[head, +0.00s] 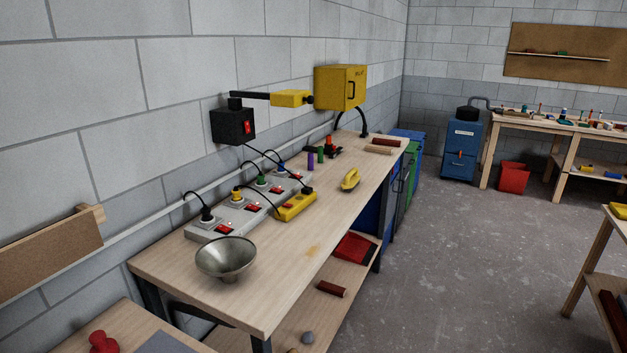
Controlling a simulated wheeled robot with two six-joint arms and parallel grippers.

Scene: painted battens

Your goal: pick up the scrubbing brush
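A yellow object with a raised handle (350,180) lies on the wooden workbench (330,215), right of the middle and near its right edge. It looks like the scrubbing brush, but it is too small to make out bristles. Nothing touches it. Neither of my grippers shows in the head view.
A metal bowl (226,258) stands at the bench's near end. A yellow wall box (340,88) hangs above. Open concrete floor (450,260) lies to the right.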

